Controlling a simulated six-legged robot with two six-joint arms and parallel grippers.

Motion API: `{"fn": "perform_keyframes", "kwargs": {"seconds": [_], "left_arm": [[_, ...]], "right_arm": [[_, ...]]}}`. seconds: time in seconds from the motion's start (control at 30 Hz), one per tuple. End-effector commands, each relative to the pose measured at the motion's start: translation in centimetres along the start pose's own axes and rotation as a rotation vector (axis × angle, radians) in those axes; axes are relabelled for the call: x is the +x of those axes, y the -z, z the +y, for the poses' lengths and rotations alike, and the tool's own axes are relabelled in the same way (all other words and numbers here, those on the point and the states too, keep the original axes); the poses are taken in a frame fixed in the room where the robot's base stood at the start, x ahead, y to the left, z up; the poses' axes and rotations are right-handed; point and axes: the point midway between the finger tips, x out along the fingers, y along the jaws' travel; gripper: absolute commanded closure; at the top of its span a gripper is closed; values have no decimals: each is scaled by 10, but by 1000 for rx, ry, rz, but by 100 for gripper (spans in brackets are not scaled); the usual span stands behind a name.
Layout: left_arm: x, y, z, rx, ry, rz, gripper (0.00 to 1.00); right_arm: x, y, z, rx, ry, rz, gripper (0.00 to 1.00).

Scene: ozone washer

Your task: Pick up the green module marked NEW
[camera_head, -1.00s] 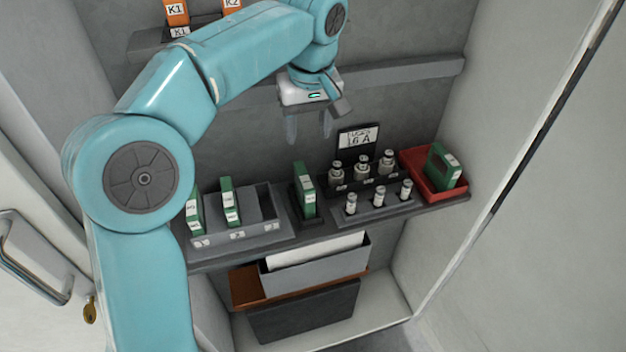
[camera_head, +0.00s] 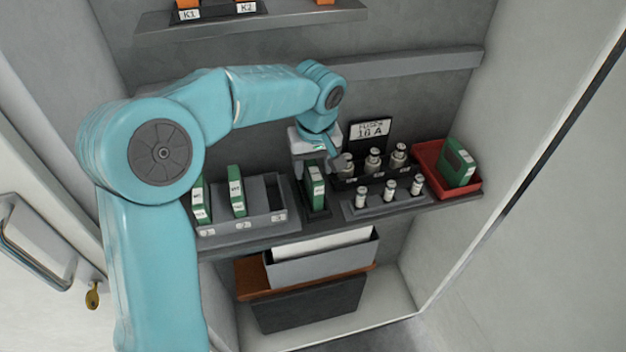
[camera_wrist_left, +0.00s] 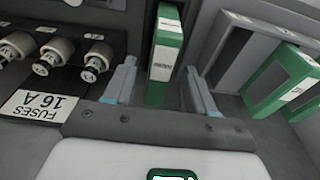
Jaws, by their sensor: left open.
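A green module (camera_head: 316,188) with a white label stands upright in a dark holder at the middle of the shelf. It also shows in the left wrist view (camera_wrist_left: 166,45). My left gripper (camera_head: 313,164) is open and directly over this module. In the wrist view its two fingers (camera_wrist_left: 161,82) lie to either side of the module, with gaps. Other green modules stand in the grey slotted tray (camera_head: 265,224), and one (camera_head: 457,162) leans in the red bin (camera_head: 428,160). The label wording is too small to read, so I cannot tell which is marked NEW. My right gripper is out of view.
Several fuses (camera_head: 373,160) stand in dark racks right of the middle module, close to my gripper, below a "FUSES 16 A" sign (camera_head: 370,130). An upper shelf (camera_head: 300,18) holds orange items marked K1 and K2. Cabinet walls close in both sides.

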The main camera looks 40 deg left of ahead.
Motion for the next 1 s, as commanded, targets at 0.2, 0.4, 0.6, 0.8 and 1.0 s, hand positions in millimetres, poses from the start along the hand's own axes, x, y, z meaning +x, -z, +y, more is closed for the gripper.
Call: {"fn": "perform_keyframes", "kwargs": {"seconds": [0.2,0.4,0.6,0.8,1.0], "left_arm": [[20,1,1,1,0,1,45],[20,1,1,0,-1,1,45],[22,1,1,0,0,1,45],[24,0,1,0,0,1,45],[25,0,1,0,0,1,45]], "right_arm": [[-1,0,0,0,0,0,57],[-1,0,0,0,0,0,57],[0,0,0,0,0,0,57],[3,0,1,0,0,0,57],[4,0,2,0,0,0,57]]}}
